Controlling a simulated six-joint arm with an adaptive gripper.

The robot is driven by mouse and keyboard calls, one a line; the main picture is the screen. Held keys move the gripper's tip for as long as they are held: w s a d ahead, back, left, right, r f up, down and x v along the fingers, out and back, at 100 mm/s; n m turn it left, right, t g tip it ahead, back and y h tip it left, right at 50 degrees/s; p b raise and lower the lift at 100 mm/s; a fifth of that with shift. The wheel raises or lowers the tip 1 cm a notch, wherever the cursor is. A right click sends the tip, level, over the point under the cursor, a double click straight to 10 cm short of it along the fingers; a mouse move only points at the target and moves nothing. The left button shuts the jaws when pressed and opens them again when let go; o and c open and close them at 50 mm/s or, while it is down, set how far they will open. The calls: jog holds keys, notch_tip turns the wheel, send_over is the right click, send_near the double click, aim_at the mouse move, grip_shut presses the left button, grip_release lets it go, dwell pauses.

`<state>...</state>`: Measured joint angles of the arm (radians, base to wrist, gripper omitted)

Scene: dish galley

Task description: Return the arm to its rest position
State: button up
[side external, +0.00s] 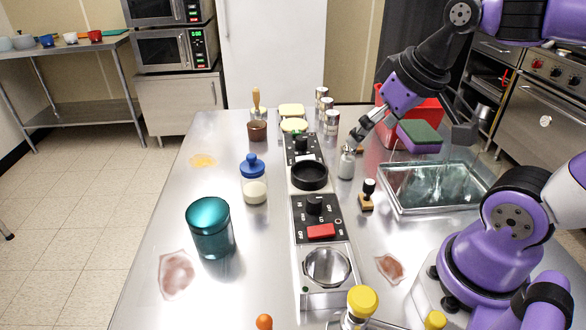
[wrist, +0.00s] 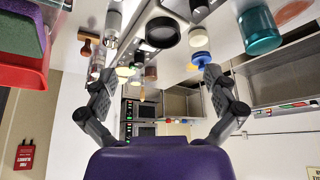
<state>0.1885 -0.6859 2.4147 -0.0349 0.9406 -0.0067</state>
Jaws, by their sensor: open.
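My gripper (side external: 357,136) is held above the steel table (side external: 185,215), to the right of the central row of stations. In the wrist view my gripper (wrist: 156,78) shows two dark fingers spread wide, with nothing held between them. It is open and empty. In the side view a small white jar with a grey top (side external: 346,163) appears just below the fingertips; I cannot tell how large the gap is. My arm reaches in from the upper right.
A red bin (side external: 425,112) and a green-topped purple sponge (side external: 419,137) are close right of my gripper. A glossy metal tray (side external: 432,205) lies nearer.

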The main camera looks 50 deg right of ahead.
jog(key=a, duration=0.1)
jog(key=a+n, duration=0.1)
jog(key=a+f, duration=0.1)
jog(key=shift+s+a+f+n+y, duration=0.1)
jog(key=shift+s+a+n+y, duration=0.1)
jog(key=shift+s+n+y, duration=0.15)
